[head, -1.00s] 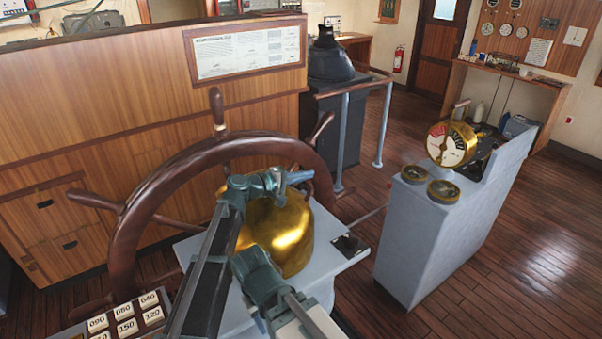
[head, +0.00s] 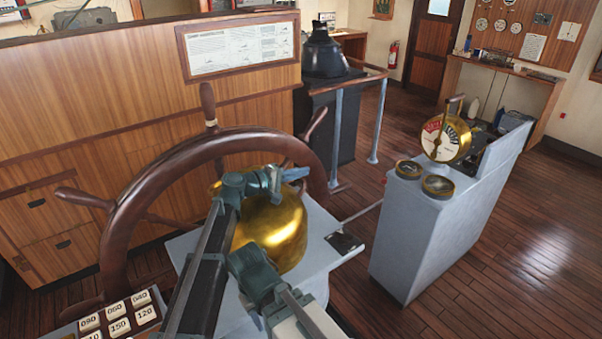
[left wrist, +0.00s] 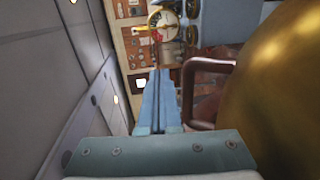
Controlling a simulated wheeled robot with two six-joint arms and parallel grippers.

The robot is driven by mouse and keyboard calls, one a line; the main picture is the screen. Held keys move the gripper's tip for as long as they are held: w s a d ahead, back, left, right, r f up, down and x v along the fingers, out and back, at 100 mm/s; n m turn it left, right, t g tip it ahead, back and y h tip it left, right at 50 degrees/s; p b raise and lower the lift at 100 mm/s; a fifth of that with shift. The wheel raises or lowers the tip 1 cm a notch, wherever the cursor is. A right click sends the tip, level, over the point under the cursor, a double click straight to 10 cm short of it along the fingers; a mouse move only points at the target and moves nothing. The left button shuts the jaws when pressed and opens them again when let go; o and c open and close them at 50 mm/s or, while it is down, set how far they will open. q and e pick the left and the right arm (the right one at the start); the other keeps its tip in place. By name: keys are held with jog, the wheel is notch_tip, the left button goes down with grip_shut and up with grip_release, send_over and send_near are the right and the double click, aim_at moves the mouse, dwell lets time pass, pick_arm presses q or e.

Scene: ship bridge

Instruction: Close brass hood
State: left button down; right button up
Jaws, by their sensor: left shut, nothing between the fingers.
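My left gripper (head: 292,174) is over the hood's upper part in the head view, fingers pointing right. In the left wrist view its blue fingers (left wrist: 160,100) are together and empty, with the hood beside them; I see a gap but cannot judge the distance. My arm hides part of the hood, and I cannot tell how far it is open. My right gripper is not in view.
The wooden wheel (head: 118,235) curves close around the hood's left and back. Heading number blocks (head: 118,310) lie at lower left. A grey console with a brass telegraph (head: 445,138) stands at right. A railing (head: 380,115) is behind; open floor lies at far right.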

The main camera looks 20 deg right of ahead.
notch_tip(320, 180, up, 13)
jog(key=p, duration=1.2)
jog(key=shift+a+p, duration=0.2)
jog(key=shift+p, duration=0.2)
